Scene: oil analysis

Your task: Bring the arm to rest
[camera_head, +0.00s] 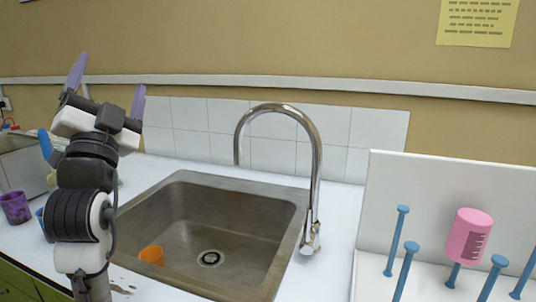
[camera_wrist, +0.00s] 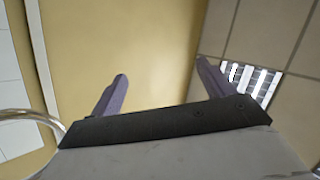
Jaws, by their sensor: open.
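My gripper (camera_head: 108,82) is raised at the left of the head view, above the counter and left of the sink. Its two purple fingers point up and stand well apart, with nothing between them. In the wrist view my gripper (camera_wrist: 158,90) also shows both fingers spread and empty, against the tan wall and part of the ceiling. My arm stands upright below it and hides part of the counter.
A white rack (camera_head: 400,168) with blue pegs carries a pink beaker (camera_head: 468,236) at right. A purple cup (camera_head: 15,207) stands far left.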

